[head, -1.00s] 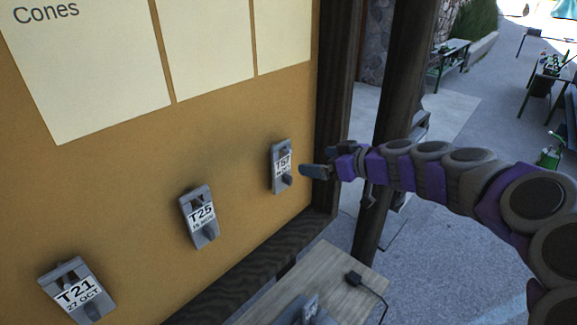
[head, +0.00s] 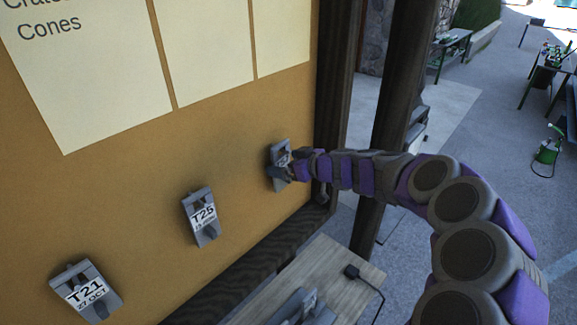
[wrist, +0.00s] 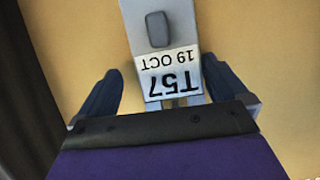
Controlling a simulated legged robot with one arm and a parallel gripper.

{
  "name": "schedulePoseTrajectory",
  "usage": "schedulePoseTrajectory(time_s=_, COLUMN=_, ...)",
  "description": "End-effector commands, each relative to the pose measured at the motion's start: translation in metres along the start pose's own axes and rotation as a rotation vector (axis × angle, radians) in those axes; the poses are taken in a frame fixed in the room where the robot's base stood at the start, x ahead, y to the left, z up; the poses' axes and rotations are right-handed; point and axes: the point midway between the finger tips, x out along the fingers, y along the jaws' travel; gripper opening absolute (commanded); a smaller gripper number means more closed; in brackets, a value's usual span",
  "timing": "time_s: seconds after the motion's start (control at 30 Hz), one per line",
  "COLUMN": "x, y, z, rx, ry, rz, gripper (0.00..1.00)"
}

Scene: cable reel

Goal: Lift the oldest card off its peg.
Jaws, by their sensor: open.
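Three dated cards hang on grey holders on the orange board. The T57 card (head: 280,154), at the right, reads 19 OCT upside down in the wrist view (wrist: 166,72), the earliest date legible. The T25 card (head: 204,216) hangs in the middle; its date is too blurred to read surely now, and read NOV earlier. The T21 card (head: 86,290), lower left, reads OCT. My gripper (head: 290,170) is open at the T57 card. In the wrist view its dark fingers (wrist: 163,88) stand either side of the card's lower end, with gaps showing. A grey peg (wrist: 157,29) shows above the print.
Cream sheets (head: 105,70) cover the board's upper part. A dark wooden post (head: 335,95) edges the board at the right, close behind my gripper. A wooden table (head: 262,292) with a cable stands below.

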Motion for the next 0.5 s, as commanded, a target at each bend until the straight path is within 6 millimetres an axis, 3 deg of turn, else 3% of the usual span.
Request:
schedulePoseTrajectory(time_s=0.27, x=0.0022, y=0.0, z=-0.0004, rx=-0.001, ry=0.002, rz=-0.003, gripper=1.0)
schedulePoseTrajectory(time_s=0.5, x=0.0005, y=0.0035, z=0.0006, rx=0.001, ry=0.003, rz=-0.003, gripper=0.77)
